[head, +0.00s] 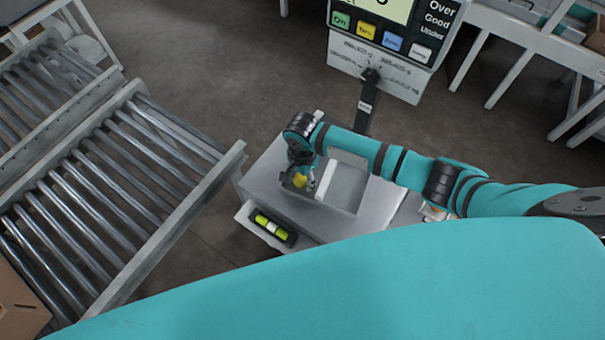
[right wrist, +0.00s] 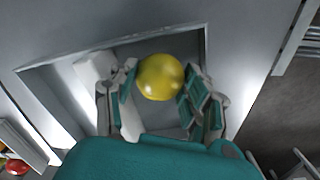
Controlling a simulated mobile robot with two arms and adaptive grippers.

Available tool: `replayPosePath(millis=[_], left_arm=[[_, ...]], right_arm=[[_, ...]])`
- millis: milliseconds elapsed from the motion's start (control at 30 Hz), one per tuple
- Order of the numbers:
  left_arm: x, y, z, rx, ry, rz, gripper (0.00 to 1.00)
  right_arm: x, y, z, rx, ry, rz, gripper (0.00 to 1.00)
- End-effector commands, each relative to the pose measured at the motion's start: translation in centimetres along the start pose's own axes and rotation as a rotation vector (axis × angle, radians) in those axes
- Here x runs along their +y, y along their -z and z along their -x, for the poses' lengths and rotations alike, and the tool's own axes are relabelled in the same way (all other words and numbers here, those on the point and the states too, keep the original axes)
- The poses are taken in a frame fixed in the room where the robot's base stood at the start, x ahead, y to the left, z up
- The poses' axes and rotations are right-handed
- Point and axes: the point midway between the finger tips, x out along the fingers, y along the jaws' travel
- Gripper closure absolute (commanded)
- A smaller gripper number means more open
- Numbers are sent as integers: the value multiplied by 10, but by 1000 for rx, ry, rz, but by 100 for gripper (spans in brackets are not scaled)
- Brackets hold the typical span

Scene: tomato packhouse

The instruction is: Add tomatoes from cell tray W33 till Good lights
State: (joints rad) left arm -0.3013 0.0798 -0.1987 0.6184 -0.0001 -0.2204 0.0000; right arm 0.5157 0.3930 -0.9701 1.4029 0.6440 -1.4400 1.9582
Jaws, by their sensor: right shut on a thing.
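My right gripper (head: 303,183) is shut on a yellow tomato (right wrist: 160,77), above the recessed grey pan of the weighing bench. The scale display (head: 385,25) stands behind, cut off at the top, with the words Over, Good and Under; I cannot tell which light is lit. A tray with a red tomato (right wrist: 17,167) shows at the right wrist view's lower left; its label is not readable. My left gripper is out of view.
A roller conveyor (head: 110,190) fills the left side, with a cardboard box (head: 18,305) at its near end. A yellow-green spirit level (head: 271,228) lies at the bench's front left. White-framed tables (head: 530,45) stand at back right. Open floor lies behind the bench.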

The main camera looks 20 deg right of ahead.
Motion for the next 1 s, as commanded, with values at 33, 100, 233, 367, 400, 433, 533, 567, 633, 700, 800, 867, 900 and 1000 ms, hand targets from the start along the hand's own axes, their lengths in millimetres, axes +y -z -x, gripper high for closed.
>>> replayPosePath(millis=[33, 100, 233, 367, 400, 433, 533, 567, 633, 700, 800, 867, 900, 1000], left_arm=[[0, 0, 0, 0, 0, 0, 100], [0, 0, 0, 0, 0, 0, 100], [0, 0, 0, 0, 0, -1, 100], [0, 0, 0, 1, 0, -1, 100], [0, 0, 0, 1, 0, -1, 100], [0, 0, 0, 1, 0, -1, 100], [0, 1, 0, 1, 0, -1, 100], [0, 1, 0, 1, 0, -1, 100], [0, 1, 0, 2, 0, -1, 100], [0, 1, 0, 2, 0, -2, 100], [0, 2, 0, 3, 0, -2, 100], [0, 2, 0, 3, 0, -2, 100], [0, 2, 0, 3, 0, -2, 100], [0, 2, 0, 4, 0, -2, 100]], right_arm=[[0, 0, 0, 0, 0, 0, 68], [0, 0, 0, 0, 0, 0, 68], [0, 0, 0, 0, 0, 0, 68], [0, 0, 0, 0, 0, 0, 68], [0, 0, 0, 0, 0, 0, 68], [0, 0, 0, 0, 0, 0, 68], [0, 0, 0, 0, 0, 0, 68], [0, 0, -1, 0, 0, 0, 68], [0, 0, -2, 0, 0, 0, 68], [0, 0, -3, 0, 0, 0, 68], [0, 0, -4, 1, 0, -1, 68], [0, 0, -5, 1, 0, 0, 68], [0, 0, -6, 1, 0, 0, 68], [0, 0, -7, 1, 0, 0, 68]])
